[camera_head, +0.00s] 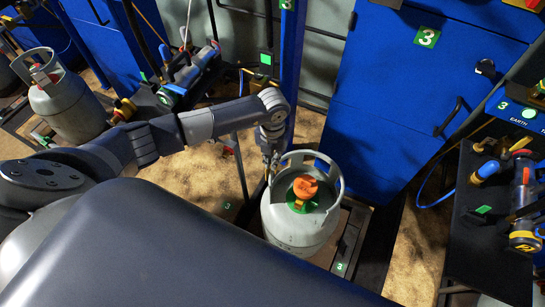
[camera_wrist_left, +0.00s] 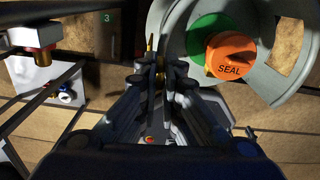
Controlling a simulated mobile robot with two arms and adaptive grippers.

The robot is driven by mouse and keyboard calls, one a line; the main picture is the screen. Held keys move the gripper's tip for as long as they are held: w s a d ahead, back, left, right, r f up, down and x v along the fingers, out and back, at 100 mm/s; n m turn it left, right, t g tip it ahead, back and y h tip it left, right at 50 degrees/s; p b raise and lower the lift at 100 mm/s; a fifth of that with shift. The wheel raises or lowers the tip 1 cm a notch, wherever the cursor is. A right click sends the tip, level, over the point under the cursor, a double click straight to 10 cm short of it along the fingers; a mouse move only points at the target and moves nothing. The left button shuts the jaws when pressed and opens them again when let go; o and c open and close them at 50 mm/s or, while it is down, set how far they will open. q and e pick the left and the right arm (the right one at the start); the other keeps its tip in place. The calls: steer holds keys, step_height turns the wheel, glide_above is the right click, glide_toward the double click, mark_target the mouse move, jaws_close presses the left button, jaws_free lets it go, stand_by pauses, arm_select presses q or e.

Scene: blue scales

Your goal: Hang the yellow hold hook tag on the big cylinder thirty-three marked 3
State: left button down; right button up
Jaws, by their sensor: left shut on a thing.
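The big grey cylinder (camera_head: 297,228) stands upright right of centre in the head view, with an open collar handle and an orange cap (camera_head: 305,187) on a green disc. In the left wrist view the cap (camera_wrist_left: 231,55) reads SEAL, and the pale collar (camera_wrist_left: 172,27) curves around it. My left gripper (camera_head: 269,163) is at the collar's left side; I cannot tell whether it touches. In the left wrist view its fingers (camera_wrist_left: 159,70) are shut on the yellow hold hook tag (camera_wrist_left: 150,45), which shows only as a thin edge. My right gripper is out of view.
A green 3 plate (camera_head: 340,266) marks the cylinder's platform. A blue cabinet (camera_head: 380,105) with a 3 sign and a blue post (camera_head: 291,60) stand behind. Another grey cylinder (camera_head: 65,108) is at the left. A black bench (camera_head: 490,235) with fittings is at the right.

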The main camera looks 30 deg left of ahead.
arm_select(q)
steer(key=shift+s+f+b, duration=0.15)
steer(key=shift+f+b, duration=0.2)
steer(key=shift+f, duration=0.2)
steer(key=shift+s+f+b, duration=0.15)
steer(key=shift+f+b, duration=0.2)
steer(key=shift+f, duration=0.2)
steer(key=shift+w+f, duration=0.25)
steer(key=shift+r, duration=0.1)
steer(key=c, duration=1.7)
jaws_free()
steer(key=shift+r, duration=0.1)
steer(key=shift+r+p, duration=2.9)
steer(key=shift+r, duration=0.85)
